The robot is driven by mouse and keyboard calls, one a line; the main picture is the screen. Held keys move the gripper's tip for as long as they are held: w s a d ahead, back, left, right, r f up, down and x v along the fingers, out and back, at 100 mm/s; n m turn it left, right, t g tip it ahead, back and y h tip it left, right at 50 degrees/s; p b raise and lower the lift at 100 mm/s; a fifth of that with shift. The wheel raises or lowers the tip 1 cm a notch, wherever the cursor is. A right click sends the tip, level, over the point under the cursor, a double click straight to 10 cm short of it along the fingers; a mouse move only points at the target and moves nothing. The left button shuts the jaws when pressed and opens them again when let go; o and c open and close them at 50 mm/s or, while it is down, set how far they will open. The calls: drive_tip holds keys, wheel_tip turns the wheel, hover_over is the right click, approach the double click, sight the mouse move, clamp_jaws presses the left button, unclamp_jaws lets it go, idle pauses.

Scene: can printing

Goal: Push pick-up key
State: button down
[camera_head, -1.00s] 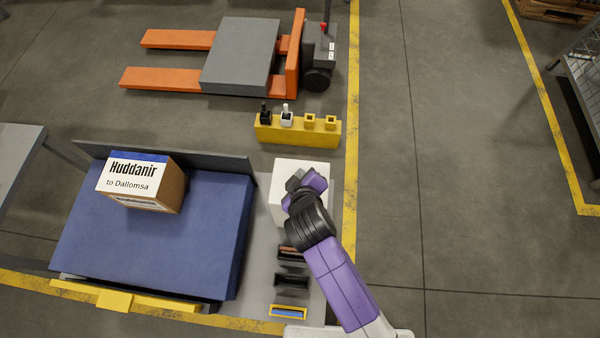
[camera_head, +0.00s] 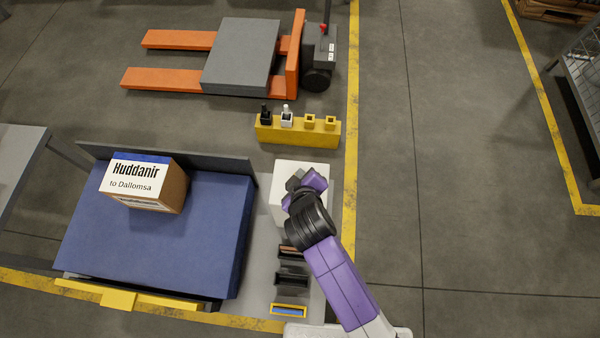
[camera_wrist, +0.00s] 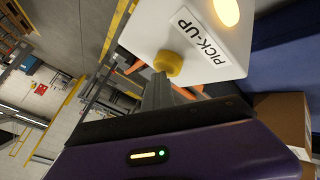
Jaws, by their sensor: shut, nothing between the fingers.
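The pick-up key is a round yellow button (camera_wrist: 168,62) on a white box (camera_wrist: 205,70) with a "PICK-UP" label (camera_wrist: 200,37), seen in the wrist view. My gripper (camera_wrist: 158,85) is shut, with its fingertips just below the button in that view; I cannot tell whether they touch it. A lit round lamp (camera_wrist: 227,11) glows on the same box face. In the head view the white box (camera_head: 286,179) stands beside the blue platform, and my gripper (camera_head: 294,184) is over it, hiding the button.
A cardboard box marked "Huddanir to Dallomsa" (camera_head: 143,184) sits on the blue platform (camera_head: 150,250). A yellow holder (camera_head: 297,136) with black and white bottles stands behind the white box. An orange pallet truck (camera_head: 170,78) is farther back. Dark slots (camera_head: 291,280) lie in front.

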drive_tip(key=shift+r+p, duration=2.3)
drive_tip(key=shift+r, duration=0.45)
drive_tip(key=shift+w+a+r, duration=0.15)
drive_tip(key=shift+a, duration=0.05)
wheel_tip(320, 180, up, 6)
drive_tip(key=w+a+t+y, duration=0.1)
drive_tip(key=a+t+y, duration=0.1)
drive_tip(key=a, duration=0.1)
drive_tip(key=s+d+r+m+t+h, duration=0.1)
drive_tip(key=s+d+r+m, duration=0.2)
drive_tip(key=s+d+r, duration=0.2)
drive_tip(key=s+d+r+m+t+h, duration=0.1)
drive_tip(key=s+d+r+m, duration=0.3)
drive_tip(key=s+d, duration=0.8)
drive_tip(key=s+d+r+m+t+h, duration=0.1)
drive_tip(key=s+d+r+m, duration=0.3)
drive_tip(key=s, duration=1)
drive_tip(key=d+r, duration=0.3)
drive_tip(key=d, duration=0.1)
drive_tip(key=shift+s+d+t+h, duration=0.3)
drive_tip(key=shift+s+d+t, duration=0.05)
drive_tip(key=shift+t, duration=0.05)
